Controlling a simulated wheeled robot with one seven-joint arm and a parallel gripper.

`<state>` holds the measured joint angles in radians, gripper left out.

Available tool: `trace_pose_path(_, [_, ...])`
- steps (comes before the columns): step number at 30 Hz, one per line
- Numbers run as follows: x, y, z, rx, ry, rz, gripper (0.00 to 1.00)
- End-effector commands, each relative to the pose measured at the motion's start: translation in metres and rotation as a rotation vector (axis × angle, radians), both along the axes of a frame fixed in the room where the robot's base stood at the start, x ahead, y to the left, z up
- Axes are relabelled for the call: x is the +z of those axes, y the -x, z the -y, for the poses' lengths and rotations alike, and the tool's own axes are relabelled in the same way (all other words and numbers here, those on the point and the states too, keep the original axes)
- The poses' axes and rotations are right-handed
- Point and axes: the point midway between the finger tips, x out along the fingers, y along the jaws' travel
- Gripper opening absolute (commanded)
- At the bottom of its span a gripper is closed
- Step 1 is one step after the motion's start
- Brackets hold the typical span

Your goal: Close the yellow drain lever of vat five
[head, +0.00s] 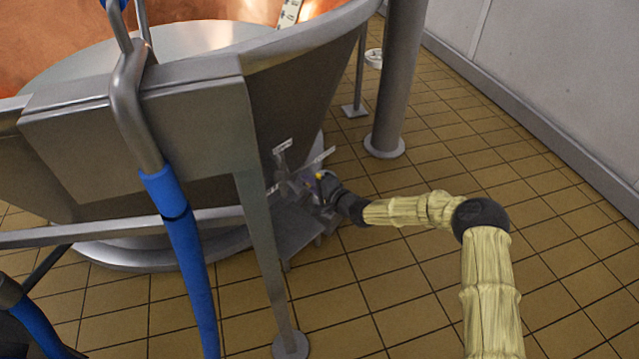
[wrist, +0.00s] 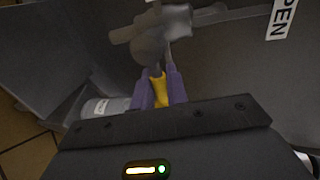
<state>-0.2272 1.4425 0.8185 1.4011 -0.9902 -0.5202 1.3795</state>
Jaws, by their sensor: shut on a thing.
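The yellow lever (wrist: 159,90) is between the two purple fingers of my gripper (wrist: 159,87) in the wrist view. The fingers are shut on it. The lever runs toward a grey valve body (wrist: 150,35) just beyond the fingertips. In the head view my gripper (head: 314,185) is at the valve under the vat's side, and the lever is only a small yellow spot there (head: 320,175). A white label ending in "PEN" (wrist: 283,18) shows at the upper right of the wrist view. The vat number is not readable.
A slanted leg (head: 262,240) and blue-sleeved rails (head: 185,250) stand in front. A grey column (head: 397,80) stands behind. Tiled floor (head: 400,280) is open to the right.

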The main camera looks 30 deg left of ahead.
Motion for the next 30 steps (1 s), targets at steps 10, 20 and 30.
trace_pose_path(10, [-0.004,0.003,0.0,0.003,0.005,-0.011,0.0])
trace_pose_path(20, [-0.002,0.001,0.0,0.002,0.002,-0.008,0.33])
trace_pose_path(30, [0.005,0.004,0.015,0.001,0.0,-0.008,0.33])
